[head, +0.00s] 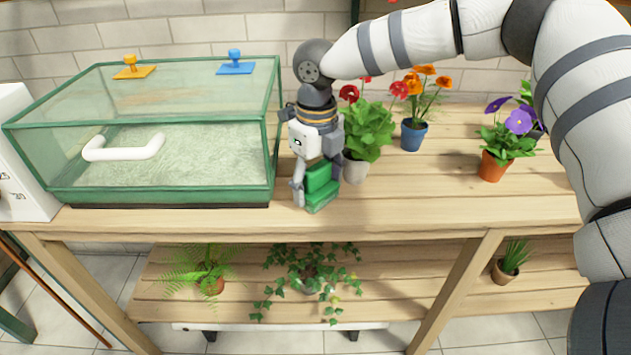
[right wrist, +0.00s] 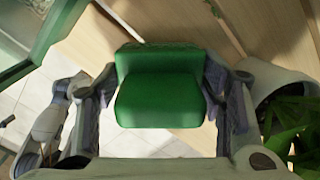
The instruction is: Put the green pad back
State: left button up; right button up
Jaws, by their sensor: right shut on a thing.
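The green pad (head: 320,186) is a small green block, held upright by my right gripper (head: 317,186) near the front edge of the table, just right of the glass tank. In the right wrist view the green pad (right wrist: 160,85) sits between the two fingers of my right gripper (right wrist: 162,95), which are shut on it. Whether its lower end touches the table top I cannot tell.
The green-framed glass tank (head: 170,193) stands at left, with an orange-knobbed piece (head: 133,70) and a blue-knobbed piece (head: 235,64) on top. A potted plant (head: 366,130) stands close to the gripper's right. More flowerpots (head: 413,135) stand further right; front table space is clear.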

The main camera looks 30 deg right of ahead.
jog(key=o, duration=1)
jog(key=shift+f, duration=0.1)
notch_tip(320, 180, up, 12)
jog(key=shift+s+r+p, duration=0.1)
jog(key=shift+r+p, duration=0.05)
jog(key=shift+p, duration=0.15)
